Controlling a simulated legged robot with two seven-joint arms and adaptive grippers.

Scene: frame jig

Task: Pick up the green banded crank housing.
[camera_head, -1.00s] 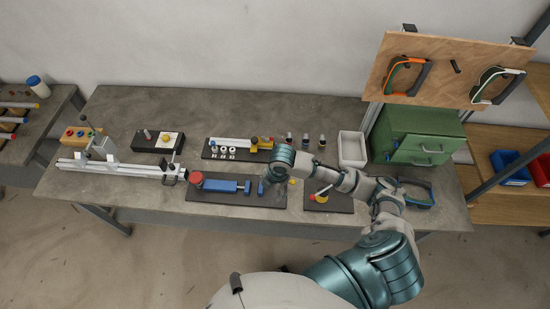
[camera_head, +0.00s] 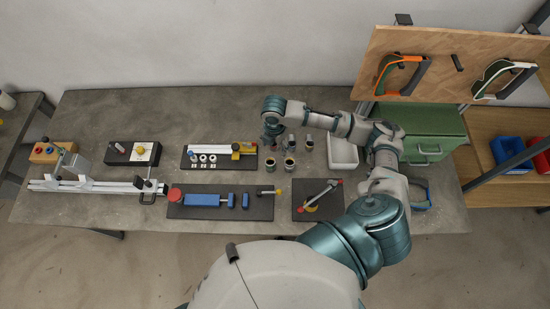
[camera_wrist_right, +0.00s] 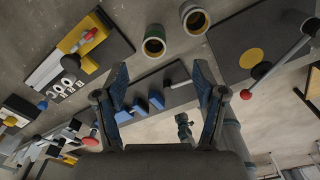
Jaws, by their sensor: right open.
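Several small dark cylindrical housings stand in a group at the middle of the bench in the head view, one at the front (camera_head: 289,164) and one at the back right (camera_head: 309,142). Their band colours are too small to tell there.
A white bin (camera_head: 343,153) and green cabinet (camera_head: 425,130) stand right of the housings. Dark mats with a blue clamp tool (camera_head: 208,200) and a red-knobbed lever (camera_head: 320,195) lie in front. A mat with white rings (camera_head: 215,165) is left. A tool board (camera_head: 450,62) stands behind.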

